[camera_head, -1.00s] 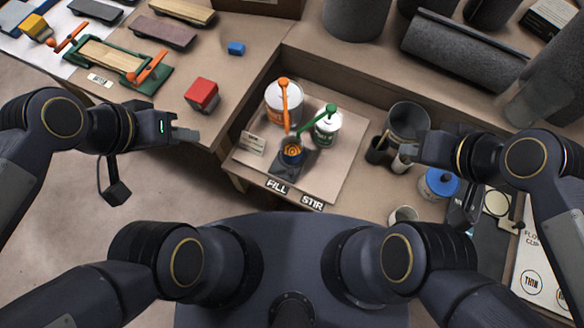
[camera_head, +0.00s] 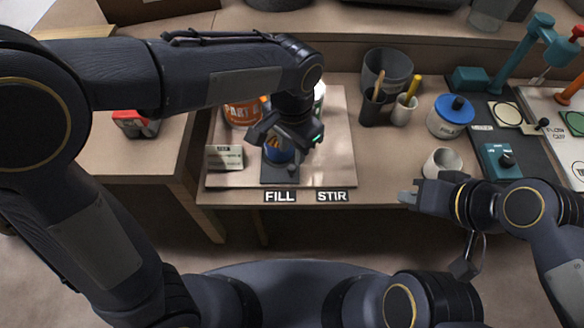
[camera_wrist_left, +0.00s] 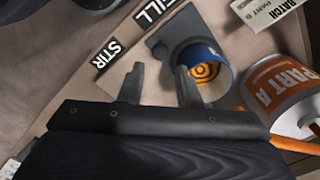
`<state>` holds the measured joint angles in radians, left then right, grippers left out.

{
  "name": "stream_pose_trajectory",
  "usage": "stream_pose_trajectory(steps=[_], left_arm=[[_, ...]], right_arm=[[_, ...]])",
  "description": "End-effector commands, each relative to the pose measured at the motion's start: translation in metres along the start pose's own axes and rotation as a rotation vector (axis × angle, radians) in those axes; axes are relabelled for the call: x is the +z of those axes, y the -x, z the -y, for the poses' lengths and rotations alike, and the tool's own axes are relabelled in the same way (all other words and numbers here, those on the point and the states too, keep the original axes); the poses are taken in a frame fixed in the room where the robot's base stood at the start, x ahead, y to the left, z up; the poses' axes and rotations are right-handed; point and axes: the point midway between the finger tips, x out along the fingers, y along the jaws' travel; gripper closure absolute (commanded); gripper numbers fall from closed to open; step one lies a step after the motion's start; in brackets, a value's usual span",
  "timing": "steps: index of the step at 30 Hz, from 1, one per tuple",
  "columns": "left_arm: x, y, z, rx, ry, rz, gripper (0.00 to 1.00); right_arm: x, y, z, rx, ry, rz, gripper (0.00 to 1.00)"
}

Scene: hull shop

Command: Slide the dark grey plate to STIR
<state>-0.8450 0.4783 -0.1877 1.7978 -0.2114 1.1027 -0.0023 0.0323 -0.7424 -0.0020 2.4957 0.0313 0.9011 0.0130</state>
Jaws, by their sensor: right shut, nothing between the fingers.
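The dark grey plate (camera_head: 276,176) lies on the board behind the FILL label (camera_head: 279,197); the STIR label (camera_head: 331,196) is to its right. A blue cup (camera_head: 277,154) with an orange ringed inside stands on the plate. A small knob (camera_head: 293,168) shows at the plate's front right part. My left gripper (camera_head: 287,143) is over the plate. In the left wrist view its fingers (camera_wrist_left: 159,72) are apart, one beside the blue cup (camera_wrist_left: 221,74), with the plate (camera_wrist_left: 166,43) beyond the tips. I cannot tell whether they touch it. My right gripper (camera_head: 408,197) is shut and empty.
The Part A tub (camera_head: 241,112) stands behind the plate, partly hidden by my left arm. A batch card (camera_head: 224,157) is left of the plate. The board (camera_head: 335,150) right of the plate is clear. A white cup (camera_head: 443,163) and a blue-lidded jar (camera_head: 450,117) stand further right.

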Motion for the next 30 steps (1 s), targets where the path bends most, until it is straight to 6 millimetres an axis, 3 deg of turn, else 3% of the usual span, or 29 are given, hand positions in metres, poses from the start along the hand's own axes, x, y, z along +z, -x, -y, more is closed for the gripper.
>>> stream_pose_trajectory(steps=[3,9,21,28,30], left_arm=[[0.001,-0.024,0.0,0.001,0.001,0.003,0.7],[0.001,-0.051,0.0,0.002,0.002,0.002,0.7],[0.001,-0.059,0.0,0.002,0.003,-0.001,0.7],[0.001,-0.059,0.0,0.002,0.003,-0.001,0.98],[0.001,-0.059,0.0,0.002,0.003,0.0,1.0]], right_arm=[[0.004,-0.008,-0.004,0.0,0.0,0.0,1.0],[0.008,-0.015,-0.007,0.0,0.0,0.001,1.0],[0.008,-0.016,-0.007,0.0,0.0,0.0,1.0],[0.008,-0.016,-0.007,0.0,0.0,0.0,1.0],[0.008,-0.016,-0.007,0.0,0.0,0.0,1.0]])
